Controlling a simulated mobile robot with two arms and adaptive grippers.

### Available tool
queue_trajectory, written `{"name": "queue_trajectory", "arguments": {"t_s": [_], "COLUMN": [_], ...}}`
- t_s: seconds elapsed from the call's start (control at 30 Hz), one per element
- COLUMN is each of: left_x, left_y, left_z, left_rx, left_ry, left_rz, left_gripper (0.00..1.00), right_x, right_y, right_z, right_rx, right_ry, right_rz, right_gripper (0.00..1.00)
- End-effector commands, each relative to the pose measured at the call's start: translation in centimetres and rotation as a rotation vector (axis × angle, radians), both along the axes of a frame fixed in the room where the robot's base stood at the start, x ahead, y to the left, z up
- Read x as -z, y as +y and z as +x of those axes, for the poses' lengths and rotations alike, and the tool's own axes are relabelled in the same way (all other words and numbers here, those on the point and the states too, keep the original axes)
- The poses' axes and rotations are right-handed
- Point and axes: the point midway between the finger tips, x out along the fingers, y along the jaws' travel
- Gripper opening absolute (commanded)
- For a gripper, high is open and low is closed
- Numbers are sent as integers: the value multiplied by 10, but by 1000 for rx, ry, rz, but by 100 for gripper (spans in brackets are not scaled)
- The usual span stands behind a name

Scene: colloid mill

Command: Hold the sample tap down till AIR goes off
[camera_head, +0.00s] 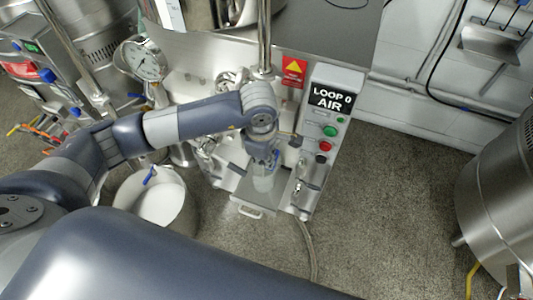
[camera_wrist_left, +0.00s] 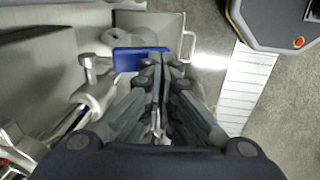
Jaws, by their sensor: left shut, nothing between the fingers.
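In the head view the arm and gripper hide most of the tap. My right gripper is out of view.
A steel tray with a handle (camera_head: 246,209) sits below the gripper. Green and red buttons (camera_head: 329,131) are on the panel. A round gauge (camera_head: 146,58) and a white-filled bucket (camera_head: 154,200) stand left. A steel vessel (camera_head: 500,200) stands right; floor between is clear.

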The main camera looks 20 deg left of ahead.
Motion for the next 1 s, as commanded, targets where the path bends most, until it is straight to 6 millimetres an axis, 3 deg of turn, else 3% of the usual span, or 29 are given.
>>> {"name": "queue_trajectory", "arguments": {"t_s": [0.07,1.0], "left_x": [10,5], "left_y": [1,0], "left_z": [-1,-1], "left_rx": [2,0], "left_ry": [1,3], "left_rz": [2,2], "left_gripper": [0,0], "right_x": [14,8], "right_y": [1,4], "right_z": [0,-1], "right_rx": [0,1], "right_ry": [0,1], "right_rz": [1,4], "right_gripper": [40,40]}}
